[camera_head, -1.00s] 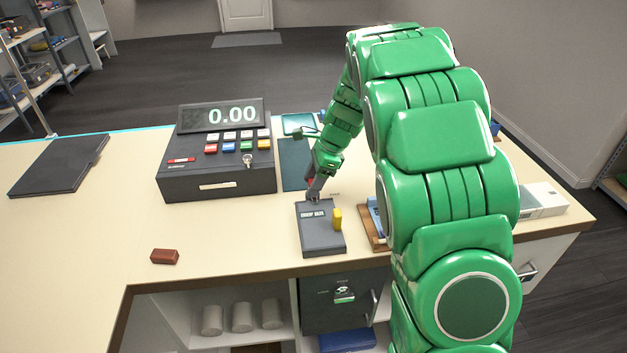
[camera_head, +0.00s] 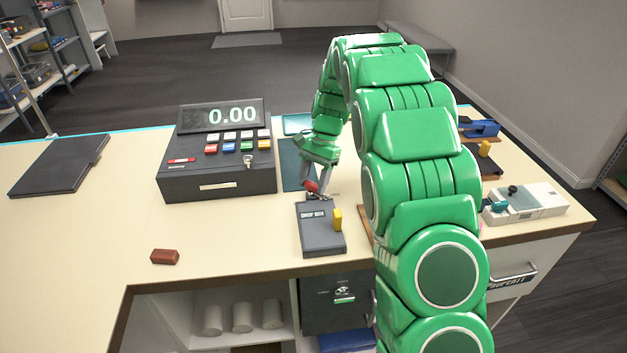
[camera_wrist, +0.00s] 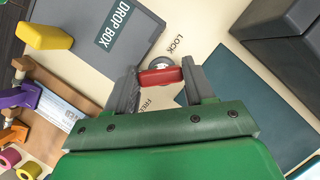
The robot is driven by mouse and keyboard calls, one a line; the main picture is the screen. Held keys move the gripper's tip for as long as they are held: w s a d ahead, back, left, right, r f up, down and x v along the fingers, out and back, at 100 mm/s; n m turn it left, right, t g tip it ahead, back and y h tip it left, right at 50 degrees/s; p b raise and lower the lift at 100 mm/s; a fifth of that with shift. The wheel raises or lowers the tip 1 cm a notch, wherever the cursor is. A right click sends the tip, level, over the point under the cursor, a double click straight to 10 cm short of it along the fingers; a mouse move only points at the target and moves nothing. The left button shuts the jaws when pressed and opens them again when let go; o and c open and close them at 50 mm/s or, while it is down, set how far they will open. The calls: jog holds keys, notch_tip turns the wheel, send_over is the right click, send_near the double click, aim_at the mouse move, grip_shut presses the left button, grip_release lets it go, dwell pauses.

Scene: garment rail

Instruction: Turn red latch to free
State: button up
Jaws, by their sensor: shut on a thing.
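The red latch (camera_wrist: 160,77) is a small red bar beside a round grey pivot (camera_wrist: 163,62). In the wrist view it lies crosswise between the two fingertips of my gripper (camera_wrist: 158,80), which is shut on it. The word LOCK (camera_wrist: 176,45) is printed beyond the pivot and FREE (camera_wrist: 150,103) on the near side, partly hidden by a finger. In the head view the red latch (camera_head: 311,186) shows at my gripper (camera_head: 318,192), just behind the grey drop box (camera_head: 318,238).
A dark cash register (camera_head: 217,182) stands to the left and a flat teal mat (camera_head: 294,165) behind. A dark red block (camera_head: 165,256) lies at the front left. A white device (camera_head: 540,201) is at the right.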

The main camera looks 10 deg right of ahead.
jog(key=n, duration=0.2)
jog(key=n+h, duration=0.1)
jog(key=n, duration=0.1)
jog(key=shift+w+n+g+h, duration=0.1)
jog(key=shift+n+g+h, duration=0.2)
jog(key=shift+g, duration=0.1)
jog(key=shift+n+h, duration=0.7)
jog(key=shift+n, duration=1.2)
jog(key=shift+a, duration=0.1)
jog(key=o, duration=1)
jog(key=shift+o, duration=0.2)
jog(key=shift+r, duration=0.1)
jog(key=v, duration=0.7)
jog(key=shift+w+r, duration=0.2)
jog(key=shift+r, duration=0.05)
